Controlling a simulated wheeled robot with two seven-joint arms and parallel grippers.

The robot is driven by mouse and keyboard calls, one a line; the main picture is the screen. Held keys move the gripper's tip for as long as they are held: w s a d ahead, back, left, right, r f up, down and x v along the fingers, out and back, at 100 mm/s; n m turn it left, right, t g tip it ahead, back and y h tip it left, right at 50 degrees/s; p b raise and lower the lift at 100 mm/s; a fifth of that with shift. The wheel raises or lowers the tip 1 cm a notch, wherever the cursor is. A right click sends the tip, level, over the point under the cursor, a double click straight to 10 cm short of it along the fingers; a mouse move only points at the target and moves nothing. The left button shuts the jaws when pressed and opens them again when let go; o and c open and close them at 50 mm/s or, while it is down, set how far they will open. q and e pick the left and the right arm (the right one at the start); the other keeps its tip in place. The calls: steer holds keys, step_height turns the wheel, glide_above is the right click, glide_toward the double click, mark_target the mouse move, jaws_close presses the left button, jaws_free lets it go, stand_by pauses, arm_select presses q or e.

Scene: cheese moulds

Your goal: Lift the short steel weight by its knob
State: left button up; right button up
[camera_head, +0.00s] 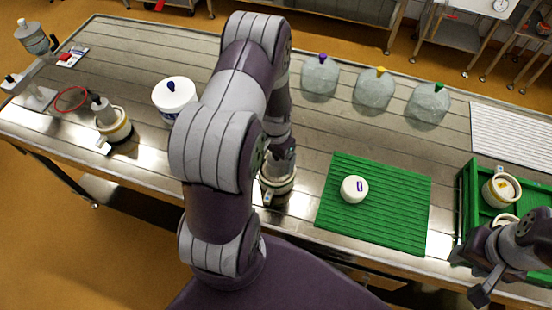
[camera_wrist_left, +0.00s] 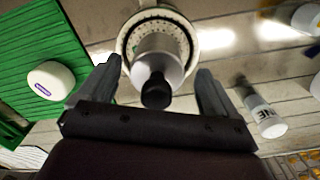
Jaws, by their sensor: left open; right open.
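A pale steel weight (camera_wrist_left: 158,62) with a black knob (camera_wrist_left: 155,92) sits in a round perforated mould (camera_wrist_left: 128,42) in the left wrist view. My left gripper (camera_wrist_left: 158,72) is open, with one finger on each side of the weight and knob. I cannot tell if either finger touches them. In the head view the same mould (camera_head: 278,184) stands left of the green mat, and my left arm hides most of the weight. A second weight (camera_head: 104,112) stands in a mould at the far left. My right gripper (camera_head: 490,284) is open at the lower right.
A white cheese (camera_head: 354,189) lies on the green ribbed mat (camera_head: 400,215). A green crate (camera_head: 467,215) with moulds stands at the right, near my right arm. Several clear jugs (camera_head: 374,90) line the back. A white tub (camera_head: 173,98) stands left of my left arm.

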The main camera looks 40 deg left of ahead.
arm_select(q)
steer(key=shift+d+r, duration=0.15)
steer(key=shift+d, duration=0.15)
steer(key=c, duration=1.5)
steer(key=shift+a, duration=0.2)
steer(key=shift+c, duration=0.2)
arm_select(e)
steer(key=shift+d, duration=0.15)
steer(key=shift+f, duration=0.1)
arm_select(q)
steer(key=shift+w+r, duration=0.1)
steer(key=shift+r, duration=0.2)
steer(key=r, duration=0.1)
steer(key=r+b, duration=0.2)
steer(key=shift+w+d+r, duration=0.3)
steer(key=shift+w+d, duration=0.05)
steer(key=w+d+r+b, duration=0.3)
steer(key=w+d+r, duration=0.3)
steer(key=w+d, duration=0.1)
steer(key=shift+w+d+r, duration=0.2)
steer(key=shift+w+r, duration=0.15)
steer(key=shift+r, duration=0.05)
arm_select(e)
step_height(320, 180, down, 5)
steer(key=shift+f, duration=0.15)
